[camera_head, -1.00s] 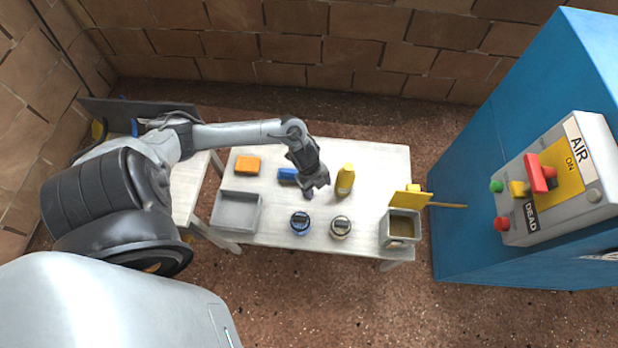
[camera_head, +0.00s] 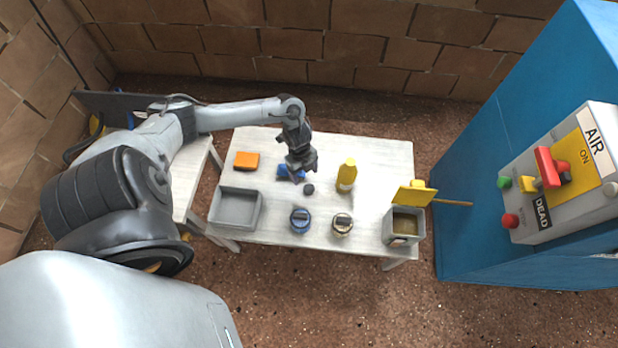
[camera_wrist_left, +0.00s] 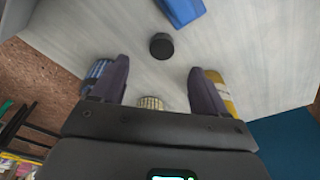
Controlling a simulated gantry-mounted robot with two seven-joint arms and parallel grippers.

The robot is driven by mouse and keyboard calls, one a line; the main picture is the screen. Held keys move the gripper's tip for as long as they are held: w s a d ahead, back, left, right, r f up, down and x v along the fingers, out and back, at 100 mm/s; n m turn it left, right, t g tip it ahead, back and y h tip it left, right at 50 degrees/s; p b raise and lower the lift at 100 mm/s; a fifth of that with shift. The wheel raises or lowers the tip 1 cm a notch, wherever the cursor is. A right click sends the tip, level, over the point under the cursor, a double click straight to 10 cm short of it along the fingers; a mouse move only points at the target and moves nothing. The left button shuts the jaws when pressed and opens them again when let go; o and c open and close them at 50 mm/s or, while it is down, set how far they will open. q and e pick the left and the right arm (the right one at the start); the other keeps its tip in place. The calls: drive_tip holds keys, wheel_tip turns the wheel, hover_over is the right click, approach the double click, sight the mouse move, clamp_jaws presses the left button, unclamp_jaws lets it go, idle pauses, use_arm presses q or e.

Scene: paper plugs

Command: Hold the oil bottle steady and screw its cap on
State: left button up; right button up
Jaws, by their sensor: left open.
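The yellow bottle (camera_head: 346,176), which appears to be the oil bottle, stands upright on the table right of my left gripper. Part of it shows behind the right finger in the left wrist view (camera_wrist_left: 221,90). A small dark round cap (camera_head: 308,189) lies on the table, just below and right of my left gripper (camera_head: 297,174) in the head view. In the left wrist view the cap (camera_wrist_left: 161,46) sits ahead of the gap between the fingers, apart from both. My left gripper (camera_wrist_left: 155,88) is open and empty. My right gripper is not in view.
A blue block (camera_head: 288,171) is partly hidden by my left gripper. The table's back right is clear.

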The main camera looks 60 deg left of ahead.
sight(309, 188)
use_arm(q)
drive_tip(key=shift+w+d+f+b, duration=0.15)
drive_tip(key=shift+f+b, duration=0.15)
drive_tip(key=shift+f, duration=0.6)
drive_tip(key=shift+s+d+f+b, duration=0.15)
drive_tip(key=shift+f+b, duration=0.15)
drive_tip(key=shift+f, duration=0.55)
drive_tip(key=shift+w, duration=0.1)
drive_tip(key=f+b, duration=0.1)
drive_tip(key=d+f+b, duration=0.1)
drive_tip(key=f, duration=0.1)
drive_tip(key=f+b, duration=0.2)
drive_tip(key=shift+w+d, duration=0.15)
drive_tip(key=shift+w, duration=0.2)
drive_tip(key=c, duration=1.1)
